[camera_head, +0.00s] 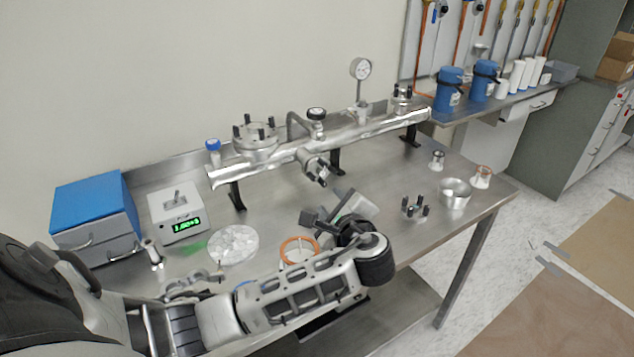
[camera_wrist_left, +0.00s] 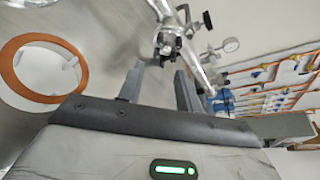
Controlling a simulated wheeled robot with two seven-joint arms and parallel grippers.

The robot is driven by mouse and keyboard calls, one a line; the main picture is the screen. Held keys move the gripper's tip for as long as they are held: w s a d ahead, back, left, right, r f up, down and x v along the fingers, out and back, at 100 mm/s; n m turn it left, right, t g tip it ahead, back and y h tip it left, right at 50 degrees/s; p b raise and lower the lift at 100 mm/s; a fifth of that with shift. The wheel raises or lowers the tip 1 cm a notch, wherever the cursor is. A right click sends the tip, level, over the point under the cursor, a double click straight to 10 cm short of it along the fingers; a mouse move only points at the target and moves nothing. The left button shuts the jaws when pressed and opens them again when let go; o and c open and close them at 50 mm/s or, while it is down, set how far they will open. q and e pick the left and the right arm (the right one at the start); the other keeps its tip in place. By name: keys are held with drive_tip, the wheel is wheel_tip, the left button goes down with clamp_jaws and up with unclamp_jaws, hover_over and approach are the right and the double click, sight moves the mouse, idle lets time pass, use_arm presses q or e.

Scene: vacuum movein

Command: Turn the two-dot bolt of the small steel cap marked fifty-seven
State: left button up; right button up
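My left gripper (camera_head: 323,207) is over the front middle of the bench, its fingers toward the steel manifold. In the left wrist view the two fingers (camera_wrist_left: 159,72) are apart with nothing between them. Just beyond them is a small steel cap with dark bolts (camera_wrist_left: 170,42), on the manifold's front port; it also shows in the head view (camera_head: 316,168). Another small bolted cap (camera_head: 402,98) is on the manifold's right end, and a larger one (camera_head: 255,142) on its left. No number or dot marks are readable, so I cannot tell which cap is fifty-seven. My right gripper is not in view.
A round pressure gauge (camera_head: 360,69) rises from the manifold (camera_head: 350,132). An orange ring (camera_head: 299,250) and a clear dish (camera_head: 233,245) lie near my left arm. A dark-bolted part (camera_head: 415,208) and a steel cup (camera_head: 455,194) stand right. A green-display box (camera_head: 178,214) is left.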

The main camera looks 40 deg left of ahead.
sight(315, 180)
use_arm(q)
drive_tip(key=x, duration=1.2)
drive_tip(key=shift+w+a+p, duration=0.1)
drive_tip(key=shift+a+p, duration=0.1)
drive_tip(key=shift+p, duration=0.1)
drive_tip(key=shift+f, duration=0.1)
clamp_jaws()
